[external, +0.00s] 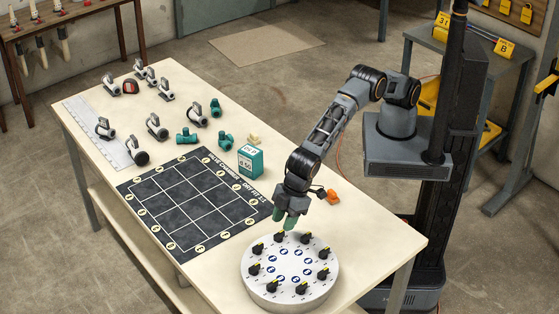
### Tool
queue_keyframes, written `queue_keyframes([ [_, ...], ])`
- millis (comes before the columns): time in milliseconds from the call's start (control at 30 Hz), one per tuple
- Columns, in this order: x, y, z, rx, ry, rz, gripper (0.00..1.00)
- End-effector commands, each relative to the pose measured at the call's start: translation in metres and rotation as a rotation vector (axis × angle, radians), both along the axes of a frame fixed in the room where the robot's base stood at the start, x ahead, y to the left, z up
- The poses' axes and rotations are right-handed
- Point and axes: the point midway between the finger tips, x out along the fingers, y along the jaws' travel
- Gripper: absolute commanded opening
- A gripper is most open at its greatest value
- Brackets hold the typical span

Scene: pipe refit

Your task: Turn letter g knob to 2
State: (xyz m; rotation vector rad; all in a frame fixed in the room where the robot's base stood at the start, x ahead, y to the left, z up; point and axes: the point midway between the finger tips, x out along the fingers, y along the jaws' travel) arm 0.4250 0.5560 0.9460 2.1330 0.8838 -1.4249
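A round white dial plate (290,306) stands at the near right end of the table. Several black knobs with yellow marks ring its top, such as a front knob (302,288), a left knob (254,269) and a back knob (279,237). Blue round badges lie inside the ring. The letters and numbers are too small to read, so I cannot tell which knob is g or where it points. My gripper (286,220) has green fingertips pointing down, just above the back edge of the plate near the back knob. I cannot tell whether it touches that knob, or how wide the fingers are.
A black grid mat (193,205) lies left of the plate. A teal box (250,161) and an orange item (333,196) stand behind. Grey valves and teal fittings (187,137) fill the table's far end. The table's front right corner is clear.

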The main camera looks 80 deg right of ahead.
Motion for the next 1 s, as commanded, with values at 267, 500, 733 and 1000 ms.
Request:
queue_keyframes([
  [267,0.009,0.008,-0.029,-0.001,0.001,0.0,0.38],
  [500,0.011,0.01,-0.036,0.0,0.0,0.0,0.38],
  [733,0.011,0.01,-0.036,0.0,0.0,0.0,0.37],
  [1000,0.011,0.01,-0.036,0.0,0.0,0.0,0.12],
])
